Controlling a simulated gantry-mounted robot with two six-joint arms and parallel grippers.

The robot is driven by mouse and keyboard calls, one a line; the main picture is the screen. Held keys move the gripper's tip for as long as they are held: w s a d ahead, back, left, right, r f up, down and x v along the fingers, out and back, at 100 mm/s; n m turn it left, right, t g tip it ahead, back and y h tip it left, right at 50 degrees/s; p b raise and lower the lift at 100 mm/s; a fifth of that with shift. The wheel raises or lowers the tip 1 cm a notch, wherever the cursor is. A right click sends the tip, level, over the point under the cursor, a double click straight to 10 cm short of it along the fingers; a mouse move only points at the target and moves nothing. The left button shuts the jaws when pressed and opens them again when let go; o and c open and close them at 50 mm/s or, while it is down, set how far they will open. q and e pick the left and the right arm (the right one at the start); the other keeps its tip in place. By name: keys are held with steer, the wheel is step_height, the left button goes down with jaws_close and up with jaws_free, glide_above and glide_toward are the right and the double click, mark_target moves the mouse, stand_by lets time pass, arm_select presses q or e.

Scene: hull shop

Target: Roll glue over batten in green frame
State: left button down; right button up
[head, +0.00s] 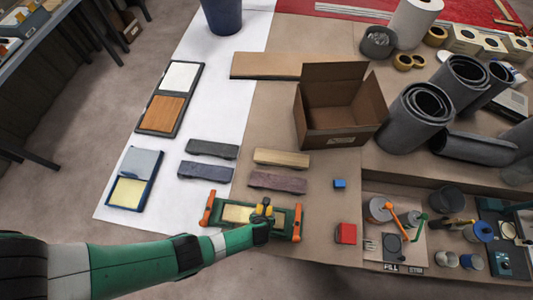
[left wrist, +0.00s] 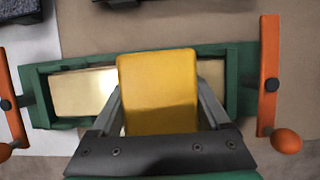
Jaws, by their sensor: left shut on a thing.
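The green frame (head: 226,217) lies on the bench at the front centre, with an orange clamp handle at each end. It also shows in the left wrist view (left wrist: 235,62). A pale wooden batten (head: 238,213) lies inside it; in the wrist view the batten (left wrist: 75,92) has a bright, shiny patch left of centre. My left gripper (head: 262,216) is shut on a yellow block-like tool (left wrist: 157,85), which looks like the glue roller, and holds it over the middle of the batten. The tool hides that middle stretch; I cannot tell whether it touches. My right gripper is not in view.
Dark and pale blocks (head: 282,157) lie just behind the frame. A blue-edged tray (head: 153,187) lies to the left. A red block (head: 346,233) and a small blue block (head: 340,183) stand right. An open cardboard box (head: 340,115) stands behind; a tool tray (head: 375,258) is at right.

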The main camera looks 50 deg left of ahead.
mark_target(237, 208)
arm_select(q)
steer(key=shift+s+a+f+p, duration=0.1)
steer(key=shift+s+a+p, duration=0.35)
steer(key=shift+s+a, duration=0.4)
steer(key=shift+s+a+p, duration=0.45)
steer(key=shift+s+a, duration=0.2)
steer(key=shift+a, duration=0.4)
steer(key=shift+s+a+f, duration=0.15)
steer(key=shift+s+a, duration=0.1)
steer(key=shift+s+a, duration=0.1)
steer(key=shift+s+a+p, duration=0.8)
steer(key=shift+s+a, duration=0.25)
steer(key=shift+s+a+r+p, duration=0.15)
steer(key=shift+s+a, duration=0.1)
steer(key=shift+a, duration=0.2)
steer(key=shift+s+a+r+p, duration=0.1)
steer(key=shift+s+a+p, duration=0.1)
steer(key=shift+a, duration=0.2)
steer(key=shift+s+a+f, duration=0.1)
steer(key=shift+s+a, duration=0.1)
steer(key=shift+a, duration=0.1)
